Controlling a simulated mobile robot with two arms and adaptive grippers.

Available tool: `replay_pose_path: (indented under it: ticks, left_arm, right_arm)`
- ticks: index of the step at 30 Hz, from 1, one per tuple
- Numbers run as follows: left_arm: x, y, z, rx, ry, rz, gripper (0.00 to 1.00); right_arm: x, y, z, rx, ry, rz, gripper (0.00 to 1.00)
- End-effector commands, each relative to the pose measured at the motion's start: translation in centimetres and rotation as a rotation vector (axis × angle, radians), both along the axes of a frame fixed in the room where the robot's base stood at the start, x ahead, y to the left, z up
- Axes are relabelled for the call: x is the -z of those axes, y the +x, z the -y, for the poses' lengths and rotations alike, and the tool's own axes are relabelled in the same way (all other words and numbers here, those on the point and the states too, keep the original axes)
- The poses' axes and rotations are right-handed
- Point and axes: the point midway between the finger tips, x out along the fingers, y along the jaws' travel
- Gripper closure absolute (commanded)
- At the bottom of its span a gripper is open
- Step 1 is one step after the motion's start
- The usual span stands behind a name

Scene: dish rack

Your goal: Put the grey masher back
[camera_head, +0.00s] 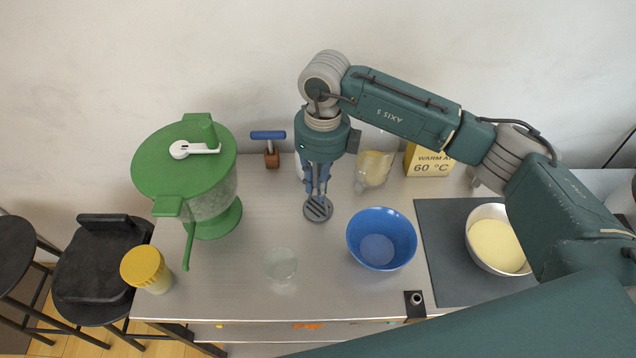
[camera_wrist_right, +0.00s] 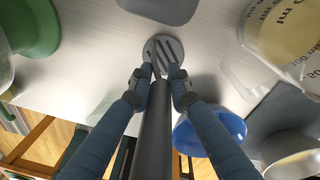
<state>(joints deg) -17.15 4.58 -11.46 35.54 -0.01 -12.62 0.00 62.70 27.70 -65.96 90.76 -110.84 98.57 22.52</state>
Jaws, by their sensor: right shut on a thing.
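The grey masher has a round slotted head (camera_head: 318,208) pointing down, and it shows below my right gripper (camera_head: 317,184). In the right wrist view the slotted head (camera_wrist_right: 163,52) lies just beyond the fingertips, and its dark handle (camera_wrist_right: 153,125) runs back between the fingers. My right gripper (camera_wrist_right: 160,82) is shut on the masher, over the middle of the steel table. I cannot tell whether the head touches the table or hangs a little above it. My left gripper is not in view.
A blue bowl (camera_head: 381,238) stands right of the masher, with a small black holder (camera_head: 414,303) near the front edge. A green lidded spinner (camera_head: 186,168), a yellow-lidded jar (camera_head: 147,269) and a clear glass dish (camera_head: 281,264) are left. A dark mat (camera_head: 450,285) carries a cream-filled bowl (camera_head: 497,244).

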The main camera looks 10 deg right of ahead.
Motion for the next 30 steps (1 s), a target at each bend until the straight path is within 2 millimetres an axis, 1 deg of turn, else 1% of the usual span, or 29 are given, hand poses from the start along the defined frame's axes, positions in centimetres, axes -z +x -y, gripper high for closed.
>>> replay_pose_path:
  ticks: [8,19,20,22,23,30]
  left_arm:
    - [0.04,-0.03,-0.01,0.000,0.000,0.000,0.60]
    - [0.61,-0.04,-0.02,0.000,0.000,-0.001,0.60]
    - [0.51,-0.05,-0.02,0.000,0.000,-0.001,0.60]
    - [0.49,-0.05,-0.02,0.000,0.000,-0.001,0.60]
    - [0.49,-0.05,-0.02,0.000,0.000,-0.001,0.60]
    - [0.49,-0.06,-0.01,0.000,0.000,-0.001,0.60]
  right_arm:
    - [0.00,0.03,0.01,0.000,0.001,0.001,1.00]
    - [0.57,0.03,0.01,0.000,0.001,0.001,1.00]
    - [0.47,0.03,0.01,0.000,0.001,0.001,0.76]
    - [0.46,0.03,0.01,0.000,0.001,0.001,0.62]
    - [0.46,0.03,0.01,0.000,0.001,0.001,0.60]
    - [0.50,0.00,0.02,0.000,0.000,0.000,0.60]
